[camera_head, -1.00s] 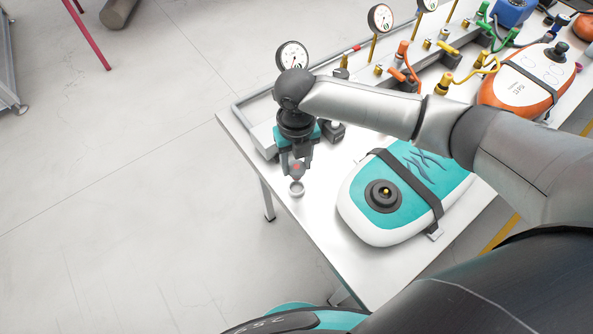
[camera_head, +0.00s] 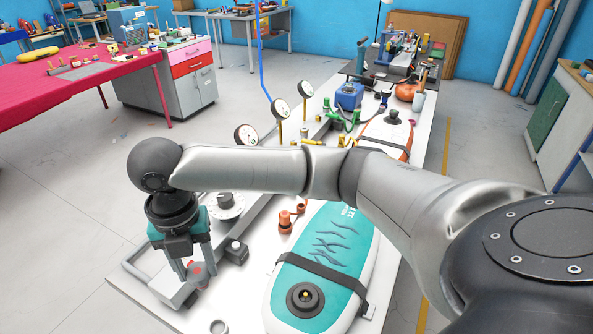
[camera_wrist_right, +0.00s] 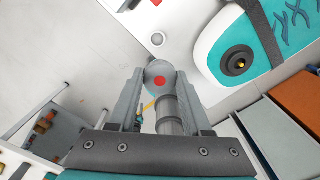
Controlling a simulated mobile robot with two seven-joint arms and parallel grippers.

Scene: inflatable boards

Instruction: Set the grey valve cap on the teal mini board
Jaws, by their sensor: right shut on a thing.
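The grey valve cap (camera_wrist_right: 158,70) has a red dot and sits between the fingers of my right gripper (camera_wrist_right: 152,88). In the head view the right gripper (camera_head: 197,274), with the cap (camera_head: 196,270) at its tips, hangs above the near left part of the white table. The teal mini board (camera_head: 318,255) lies to the right with a dark strap across it. Its open-looking dark round valve (camera_head: 304,298) has a yellow centre and also shows in the wrist view (camera_wrist_right: 237,60). The cap is apart from the board. My left gripper is out of view.
A small pale ring (camera_head: 218,327) lies on the white table (camera_head: 245,310) between gripper and board. An orange board (camera_head: 385,135) lies farther back.

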